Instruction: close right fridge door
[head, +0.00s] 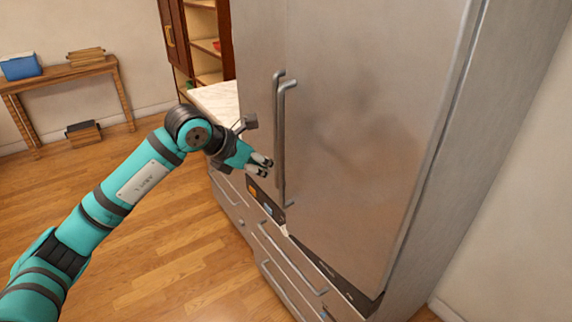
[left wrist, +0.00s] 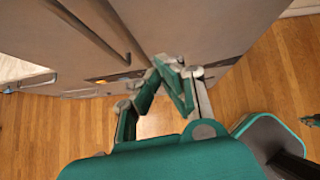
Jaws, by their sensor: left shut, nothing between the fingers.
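The right fridge door (head: 365,120) is a large brushed-steel panel filling the middle of the head view. It looks slightly ajar, its lower edge standing out over a dark strip. Its long vertical handle (head: 281,140) runs beside the left door's handle (head: 276,90). My left gripper (head: 266,166) is shut and empty, just left of the handles near their lower part. I cannot tell whether it touches them. In the left wrist view, the shut fingers (left wrist: 175,68) point toward the steel front (left wrist: 195,25).
Drawers with bar handles (head: 285,255) lie below the doors. A pale countertop (head: 215,98) and a wooden shelf cabinet (head: 205,45) stand beyond the fridge. A wooden side table (head: 60,72) is at the far left. The wood floor (head: 160,255) in front is clear.

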